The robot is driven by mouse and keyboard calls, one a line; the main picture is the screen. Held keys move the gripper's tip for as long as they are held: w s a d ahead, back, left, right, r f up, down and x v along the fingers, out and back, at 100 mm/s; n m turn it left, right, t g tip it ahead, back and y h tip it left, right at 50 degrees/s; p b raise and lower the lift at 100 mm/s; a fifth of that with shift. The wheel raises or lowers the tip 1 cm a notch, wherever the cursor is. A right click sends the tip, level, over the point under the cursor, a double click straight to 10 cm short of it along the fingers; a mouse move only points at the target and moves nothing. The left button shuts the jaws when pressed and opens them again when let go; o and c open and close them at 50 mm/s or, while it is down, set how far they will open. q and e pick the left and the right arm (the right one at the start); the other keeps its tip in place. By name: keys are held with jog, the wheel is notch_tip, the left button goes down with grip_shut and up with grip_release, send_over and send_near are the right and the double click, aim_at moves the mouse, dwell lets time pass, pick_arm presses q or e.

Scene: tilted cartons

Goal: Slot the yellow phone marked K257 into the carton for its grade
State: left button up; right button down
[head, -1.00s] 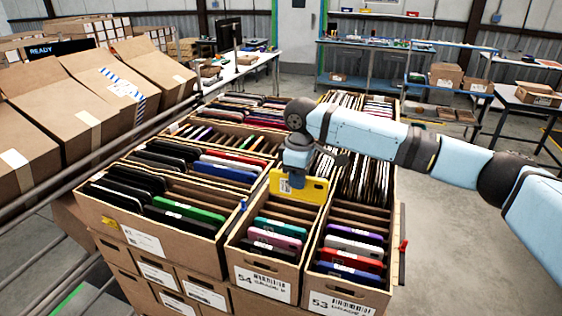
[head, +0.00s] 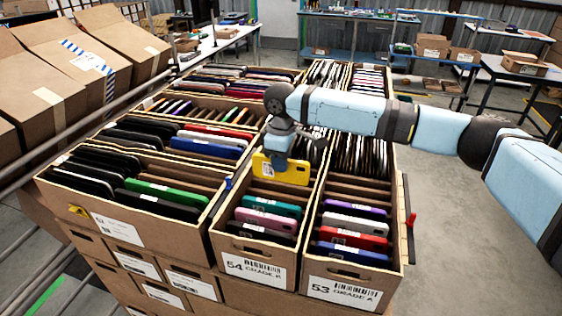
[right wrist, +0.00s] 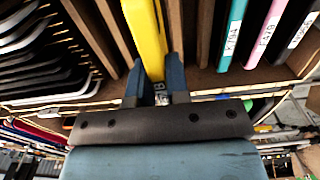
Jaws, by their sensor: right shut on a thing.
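The yellow phone (head: 293,172) stands upright at the rear part of the carton labelled 54 GRADE B (head: 229,246). My right gripper (head: 274,164) is shut on its upper edge from above. In the right wrist view the phone (right wrist: 143,35) sits between the blue fingers (right wrist: 160,78), among the carton's brown dividers. Its lower edge is hidden, so I cannot tell how deep it sits. A small white label shows on it, too small to read. The carton labelled 53 GRADE A (head: 343,292) stands to the right. My left gripper is out of view.
Teal (head: 271,207), pink and black phones stand in the front of carton 54. A wider carton (head: 120,228) with black and green phones is at the left, its label unreadable. More filled cartons stand behind. A rail and closed brown boxes (head: 75,50) line the left.

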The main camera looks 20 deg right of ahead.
aim_at(281, 181)
jog(key=shift+f+b, duration=1.05)
jog(key=shift+b, duration=0.15)
jog(key=shift+f, duration=0.1)
jog(key=shift+f+p, duration=0.55)
jog(key=shift+f, duration=1.45)
jog(key=shift+f, duration=0.25)
jog(key=c, duration=1)
grip_release()
